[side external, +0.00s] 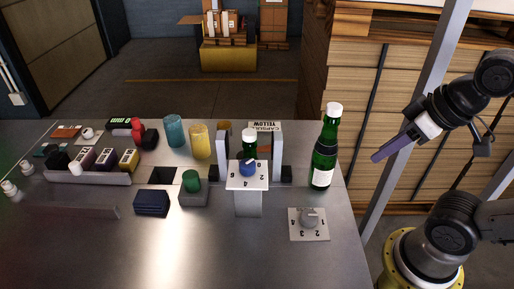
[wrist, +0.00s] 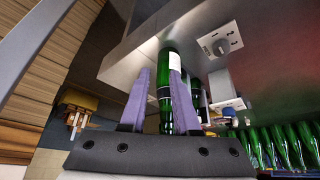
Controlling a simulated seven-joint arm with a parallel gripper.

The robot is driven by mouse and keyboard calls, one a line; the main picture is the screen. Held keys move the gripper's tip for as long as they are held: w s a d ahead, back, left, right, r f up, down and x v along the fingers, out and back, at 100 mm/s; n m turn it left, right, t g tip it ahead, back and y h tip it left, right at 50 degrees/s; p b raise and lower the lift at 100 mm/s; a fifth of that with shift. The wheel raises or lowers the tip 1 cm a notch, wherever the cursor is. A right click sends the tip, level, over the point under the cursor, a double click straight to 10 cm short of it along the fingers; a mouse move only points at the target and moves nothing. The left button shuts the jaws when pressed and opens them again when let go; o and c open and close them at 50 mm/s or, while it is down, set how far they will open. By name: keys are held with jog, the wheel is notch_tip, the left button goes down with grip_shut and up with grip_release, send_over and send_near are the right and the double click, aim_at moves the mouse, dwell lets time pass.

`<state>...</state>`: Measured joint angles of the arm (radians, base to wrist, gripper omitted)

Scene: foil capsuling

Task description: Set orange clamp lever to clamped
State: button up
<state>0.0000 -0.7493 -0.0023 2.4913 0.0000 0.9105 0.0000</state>
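No orange clamp lever can be made out with certainty. A small flat orange-brown piece (side external: 66,131) lies at the far left of the table, too small to identify. My gripper (side external: 376,158) is in the air off the table's right edge, purple fingers pointing left and slightly down. In the wrist view its fingers (wrist: 161,62) stand apart with nothing held. A green bottle with a white cap (side external: 324,155) stands upright at the right edge, apart from the fingers; it shows beyond the gap in the wrist view (wrist: 166,100).
A grey dial on a numbered plate (side external: 309,220) sits at the front right. A blue knob (side external: 247,169) is on a white numbered panel before a second bottle (side external: 249,140). Teal (side external: 175,131) and yellow (side external: 199,141) cylinders stand behind.

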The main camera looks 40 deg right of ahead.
notch_tip(320, 180, up, 6)
jog(key=shift+w+f, duration=0.1)
jog(key=shift+w, duration=0.05)
grip_shut()
jog(key=w+a+r+n+g+y, duration=0.1)
jog(key=w+r+n+g, duration=0.15)
jog(key=w+n, duration=0.65)
jog(key=w+a+r+n+g+y, duration=0.1)
jog(key=w+n+g, duration=0.2)
jog(key=w+n, duration=0.55)
jog(key=w+f+n+g+y, duration=0.1)
jog(key=w+f+n+g, duration=0.2)
jog(key=w+f+n, duration=0.5)
jog(key=shift+f+n, duration=0.55)
jog(key=shift+f, duration=0.05)
